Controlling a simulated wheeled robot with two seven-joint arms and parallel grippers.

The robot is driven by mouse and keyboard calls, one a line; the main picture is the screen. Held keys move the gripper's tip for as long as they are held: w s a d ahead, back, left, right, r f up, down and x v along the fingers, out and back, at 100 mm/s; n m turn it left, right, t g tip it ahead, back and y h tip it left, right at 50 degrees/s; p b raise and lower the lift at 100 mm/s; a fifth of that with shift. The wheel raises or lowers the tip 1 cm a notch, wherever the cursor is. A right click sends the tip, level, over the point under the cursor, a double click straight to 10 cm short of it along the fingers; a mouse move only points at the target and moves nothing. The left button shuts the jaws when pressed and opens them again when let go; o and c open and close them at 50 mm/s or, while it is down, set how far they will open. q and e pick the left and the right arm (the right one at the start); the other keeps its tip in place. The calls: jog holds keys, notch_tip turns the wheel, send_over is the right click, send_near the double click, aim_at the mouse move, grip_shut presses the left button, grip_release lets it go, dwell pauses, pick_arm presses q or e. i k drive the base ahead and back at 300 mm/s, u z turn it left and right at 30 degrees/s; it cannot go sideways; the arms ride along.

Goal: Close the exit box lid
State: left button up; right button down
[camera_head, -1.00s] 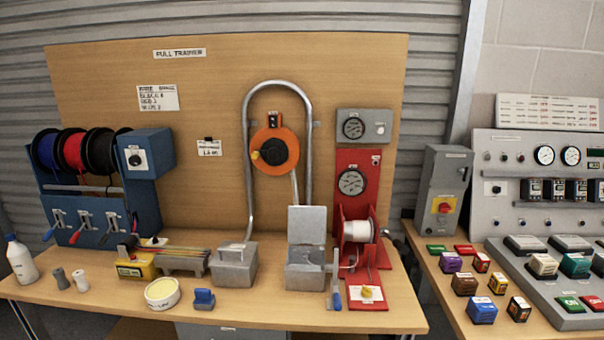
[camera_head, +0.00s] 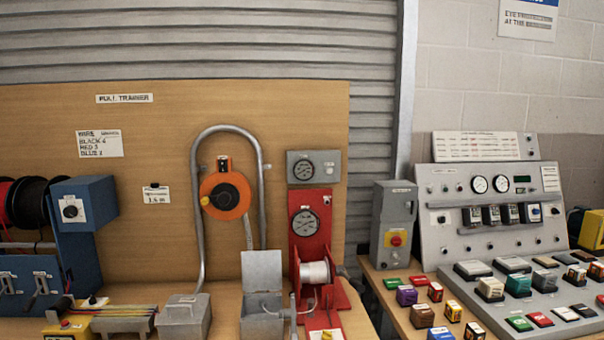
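Neither of my grippers shows in the head view.
The red stand (camera_head: 311,235) with a white spool (camera_head: 315,272) stands close on the right of the exit box. A bent conduit pipe (camera_head: 197,215) rises behind. A blue reel rack (camera_head: 83,215) is at the left. A second table with a grey control panel (camera_head: 491,231) is at the right.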

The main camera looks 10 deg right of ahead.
aim_at(262, 270)
jog(key=z, duration=0.6)
jog(key=k, duration=0.65)
jog(key=u, duration=0.05)
jog(key=i, duration=0.55)
jog(key=u, duration=0.95)
jog(key=i, duration=0.75)
jog(key=z, duration=0.55)
jog(key=i, duration=0.85)
jog(key=z, duration=0.4)
